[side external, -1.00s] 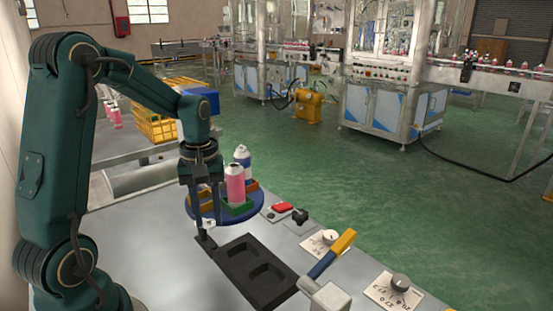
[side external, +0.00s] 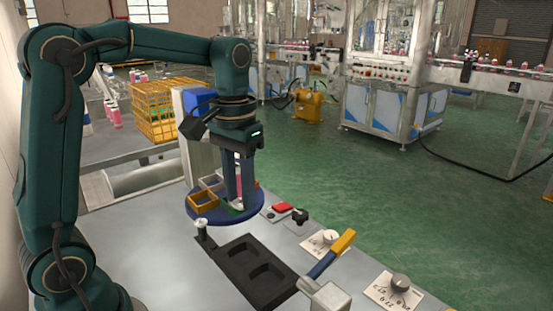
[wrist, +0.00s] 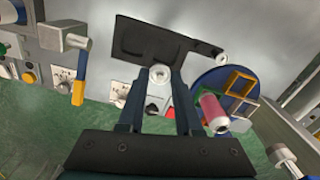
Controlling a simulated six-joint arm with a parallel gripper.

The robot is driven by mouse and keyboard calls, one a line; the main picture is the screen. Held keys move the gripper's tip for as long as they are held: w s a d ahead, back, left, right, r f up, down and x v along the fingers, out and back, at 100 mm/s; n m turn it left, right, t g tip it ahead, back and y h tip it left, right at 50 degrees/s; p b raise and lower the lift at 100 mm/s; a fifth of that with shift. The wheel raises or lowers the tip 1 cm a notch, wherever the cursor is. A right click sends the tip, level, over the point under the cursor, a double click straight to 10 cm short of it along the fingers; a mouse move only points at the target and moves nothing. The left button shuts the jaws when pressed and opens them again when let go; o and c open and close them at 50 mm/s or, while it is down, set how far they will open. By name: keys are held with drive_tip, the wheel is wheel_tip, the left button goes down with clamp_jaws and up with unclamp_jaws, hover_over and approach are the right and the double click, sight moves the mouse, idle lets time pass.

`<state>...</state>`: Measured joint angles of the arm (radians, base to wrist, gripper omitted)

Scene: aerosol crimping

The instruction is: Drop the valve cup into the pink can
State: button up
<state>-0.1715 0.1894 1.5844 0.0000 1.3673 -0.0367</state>
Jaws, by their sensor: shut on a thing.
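My gripper (side external: 236,200) points down in front of the blue turntable (side external: 192,212) in the side view. In the wrist view its fingers (wrist: 160,82) are shut on the valve cup (wrist: 160,73), a small pale ring at the fingertips. The pink can (wrist: 212,108) stands on the turntable, to the right of the fingers in the wrist view, apart from the cup. In the side view my fingers hide most of that can. The exact height of the cup above the can is hard to tell.
The turntable carries coloured square holders, one of them orange (side external: 203,200). A black fixture (side external: 250,270) with two recesses lies in front, with a small white piece (side external: 200,223) on its post. A yellow-handled lever (side external: 333,252), dials and a red button (side external: 281,208) are to the right.

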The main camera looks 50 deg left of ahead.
drive_tip(key=shift+s+d+r+m, duration=0.15)
drive_tip(key=shift+s+r+m, duration=0.15)
drive_tip(key=shift+m, duration=0.3)
drive_tip(key=shift+s+d+r+m, duration=0.1)
drive_tip(key=shift+s+r+m, duration=0.1)
drive_tip(key=shift+s+m, duration=0.3)
drive_tip(key=shift+w, duration=0.15)
drive_tip(key=s+a+f+n, duration=0.2)
drive_tip(key=s+a+n, duration=0.35)
drive_tip(key=a, duration=0.25)
drive_tip(key=s+a+f+n, duration=0.2)
drive_tip(key=s+a+n, duration=0.35)
drive_tip(key=a, duration=0.25)
drive_tip(key=shift+n, duration=0.3)
drive_tip(key=w+d+f, duration=0.2)
drive_tip(key=w, duration=0.1)
drive_tip(key=w+d+f, duration=0.2)
drive_tip(key=w, duration=0.1)
drive_tip(key=w+d+f, duration=0.2)
drive_tip(key=w, duration=0.2)
drive_tip(key=shift+d+f, duration=0.2)
drive_tip(key=shift+d, duration=0.05)
drive_tip(key=shift+f, duration=2)
